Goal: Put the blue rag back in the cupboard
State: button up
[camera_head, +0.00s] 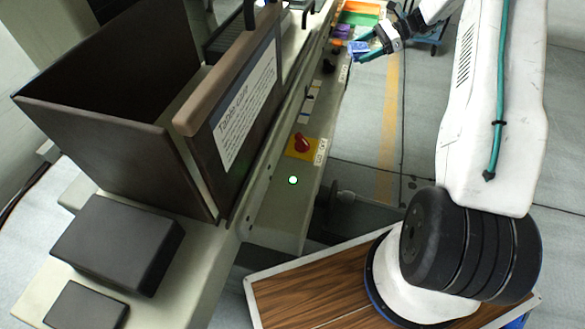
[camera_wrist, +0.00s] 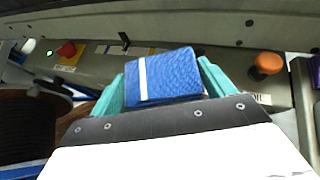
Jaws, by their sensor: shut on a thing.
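My gripper (camera_head: 371,47) shows at the top of the head view, with teal fingers, beside the far end of the machine's front panel. It is shut on the blue rag (camera_head: 357,50). In the wrist view the blue rag (camera_wrist: 168,77) is a folded blue cloth with a white stripe, held between the two teal fingers of my gripper (camera_wrist: 163,84). The rag hides part of the panel behind it. I do not see a cupboard that I can make out in either view.
A machine panel with a red knob on a yellow plate (camera_head: 302,145) runs along the middle. A dark open-topped tank (camera_head: 110,130) stands at left. An orange knob (camera_wrist: 268,64) is right of the rag. Colourful bins (camera_head: 358,18) stand at the far end. Floor right of the panel is partly clear.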

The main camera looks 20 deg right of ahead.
jog(key=s+d+f+n+g, duration=0.1)
jog(key=d+f, duration=0.2)
jog(key=f, duration=0.3)
jog(key=s+d+f+n+g, duration=0.1)
jog(key=s+d+f, duration=0.1)
jog(key=f, duration=0.5)
jog(key=s+a+f+m+t, duration=0.15)
jog(key=a+f, duration=0.35)
jog(key=f, duration=0.8)
jog(key=s+a+f+m+t, duration=0.1)
jog(key=a+f+m+t, duration=0.3)
jog(key=f, duration=1)
jog(key=s+a+f+h, duration=0.2)
jog(key=s+a+f, duration=0.3)
jog(key=s+f, duration=0.35)
jog(key=shift+m+t, duration=0.25)
jog(key=shift+m, duration=0.1)
jog(key=w+a, duration=0.3)
jog(key=a, duration=0.1)
jog(key=w+a, duration=0.3)
jog(key=a, duration=0.2)
jog(key=w+a, duration=0.4)
jog(key=shift+a+f, duration=0.2)
jog(key=shift+a, duration=0.1)
jog(key=shift+w+a+f, duration=0.1)
jog(key=shift+a+f, duration=0.05)
jog(key=shift+f, duration=0.75)
jog(key=shift+w+a+f, duration=0.1)
jog(key=shift+f, duration=0.75)
jog(key=shift+f, duration=0.1)
